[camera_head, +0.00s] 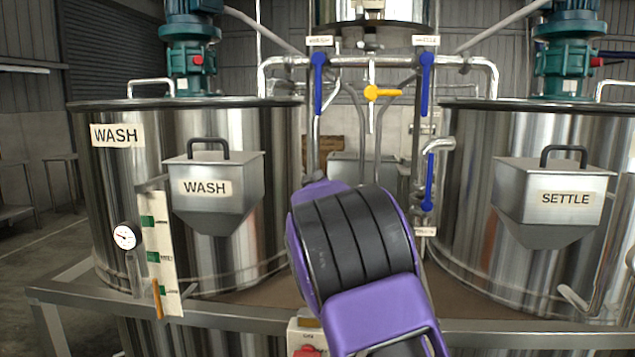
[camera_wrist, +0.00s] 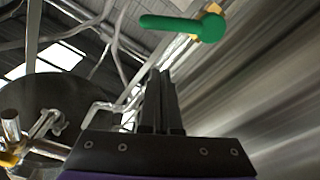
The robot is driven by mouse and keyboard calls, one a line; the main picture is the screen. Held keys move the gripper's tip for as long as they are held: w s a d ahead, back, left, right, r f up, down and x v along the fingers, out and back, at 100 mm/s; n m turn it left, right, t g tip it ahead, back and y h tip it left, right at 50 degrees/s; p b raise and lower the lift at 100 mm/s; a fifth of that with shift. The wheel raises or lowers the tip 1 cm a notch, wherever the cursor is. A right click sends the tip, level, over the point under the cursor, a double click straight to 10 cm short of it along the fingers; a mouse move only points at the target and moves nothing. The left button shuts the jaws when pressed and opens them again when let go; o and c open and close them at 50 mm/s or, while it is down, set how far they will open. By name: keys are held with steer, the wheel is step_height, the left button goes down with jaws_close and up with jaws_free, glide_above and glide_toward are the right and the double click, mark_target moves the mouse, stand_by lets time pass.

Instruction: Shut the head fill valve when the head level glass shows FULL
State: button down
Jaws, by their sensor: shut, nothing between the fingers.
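In the wrist view my gripper (camera_wrist: 160,78) is shut and empty, its dark fingers pointing up the picture. A green lever handle (camera_wrist: 185,25) on a pipe lies beyond the fingertips, apart from them. I cannot read a label on it or tell whether it is the head fill valve. In the head view my purple and black arm hides the gripper. A steel tank (camera_head: 372,38) shows only its lower part at the top centre. No glass marked as the head level glass is readable. A yellow lever (camera_head: 382,93) under that tank lies crosswise.
Blue levers (camera_head: 318,82) and (camera_head: 427,84) hang down on the pipes; a third blue lever (camera_head: 429,185) is lower right. The WASH tank (camera_head: 270,160) and SETTLE tank (camera_head: 465,200) flank my arm. A scale board (camera_head: 163,230) with green marks is on the left.

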steer(key=shift+w+d+f, duration=0.5)
steer(key=shift+d+f, duration=0.05)
steer(key=shift+f, duration=0.2)
steer(key=shift+w+d+f, duration=0.45)
steer(key=shift+d+f, duration=0.1)
steer(key=shift+f, duration=0.2)
steer(key=shift+s+d+f+m+b, duration=0.1)
steer(key=shift+d+f+m+b, duration=0.15)
steer(key=shift+m+b, duration=0.4)
steer(key=shift+d+f+m+b, duration=0.1)
steer(key=shift+f+m+b, duration=0.1)
steer(key=shift+m+b, duration=0.4)
steer(key=shift+s+d+f+m+h+b, duration=0.1)
steer(key=shift+d+f+m+h+b, duration=0.15)
steer(key=shift+m+b, duration=0.5)
steer(key=shift+w+d+f+m+h+b, duration=0.1)
steer(key=shift+f+m+h+b, duration=0.2)
steer(key=shift+m+b, duration=0.5)
steer(key=shift+s+d+f+m+h+b, duration=0.15)
steer(key=shift+f+m+b, duration=0.3)
steer(key=shift+m, duration=0.45)
steer(key=shift+r, duration=0.15)
